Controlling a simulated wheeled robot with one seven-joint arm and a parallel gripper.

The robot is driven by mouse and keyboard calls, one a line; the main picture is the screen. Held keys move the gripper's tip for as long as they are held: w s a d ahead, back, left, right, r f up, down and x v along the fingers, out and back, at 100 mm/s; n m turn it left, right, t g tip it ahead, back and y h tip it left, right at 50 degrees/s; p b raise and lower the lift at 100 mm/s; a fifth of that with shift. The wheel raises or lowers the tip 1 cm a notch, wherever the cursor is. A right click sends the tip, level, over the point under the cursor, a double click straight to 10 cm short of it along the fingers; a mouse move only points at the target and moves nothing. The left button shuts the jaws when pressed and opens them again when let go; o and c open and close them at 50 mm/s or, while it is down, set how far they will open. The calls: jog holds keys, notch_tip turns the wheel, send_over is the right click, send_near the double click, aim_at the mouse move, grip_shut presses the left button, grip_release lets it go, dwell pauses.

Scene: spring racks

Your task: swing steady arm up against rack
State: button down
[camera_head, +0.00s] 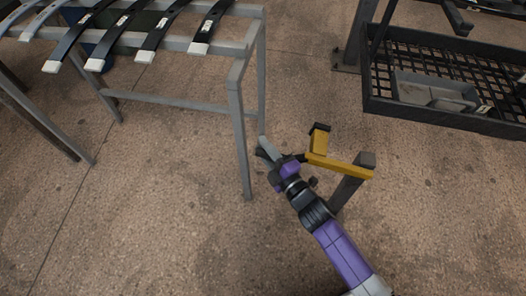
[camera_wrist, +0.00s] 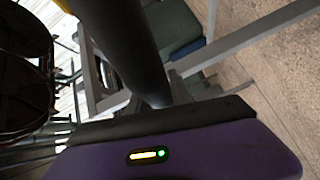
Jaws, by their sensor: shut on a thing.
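The steady arm (camera_head: 340,166) is a yellow, L-shaped bar on a dark post (camera_head: 346,190). Its short leg points up to a black end (camera_head: 320,127). It stands out to the right of the rack (camera_head: 237,110), a grey metal frame, with a gap between them. My gripper (camera_head: 276,158) is at the steady arm's near-rack end, by the rack's right legs. It is shut on a dark handle of the steady arm, largely hidden by the gripper in the head view. In the wrist view a dark tapered bar (camera_wrist: 130,45) rises beyond the purple gripper body.
Several dark leaf springs with white ends (camera_head: 145,56) lie across the rack top. A black mesh crate (camera_head: 440,122) stands at the upper right, holding grey pieces (camera_head: 432,92). The concrete floor is clear at lower left and right.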

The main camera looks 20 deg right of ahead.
jog(key=s+d+r+m+t+h+p, duration=0.1)
jog(key=s+d+r+m+t, duration=0.3)
jog(key=r, duration=0.5)
jog(key=s+d+r+m+t+h, duration=0.1)
jog(key=s+d+r+m+t, duration=0.25)
jog(key=r, duration=0.65)
jog(key=s+d+r+m+h, duration=0.3)
jog(key=s+d+m+h, duration=0.2)
jog(key=d, duration=0.4)
jog(key=s+d+r+m+g+h+b, duration=0.1)
jog(key=s+d+r+m+h, duration=0.3)
jog(key=d+m, duration=0.5)
jog(key=shift+s+m+h, duration=0.35)
jog(key=shift+s+h, duration=0.75)
jog(key=shift+h, duration=0.7)
jog(key=shift+d, duration=0.2)
jog(key=c, duration=1.2)
grip_release()
jog(key=shift+s, duration=0.1)
jog(key=shift+o, duration=0.2)
jog(key=shift+r, duration=0.1)
jog(key=shift+a, duration=0.1)
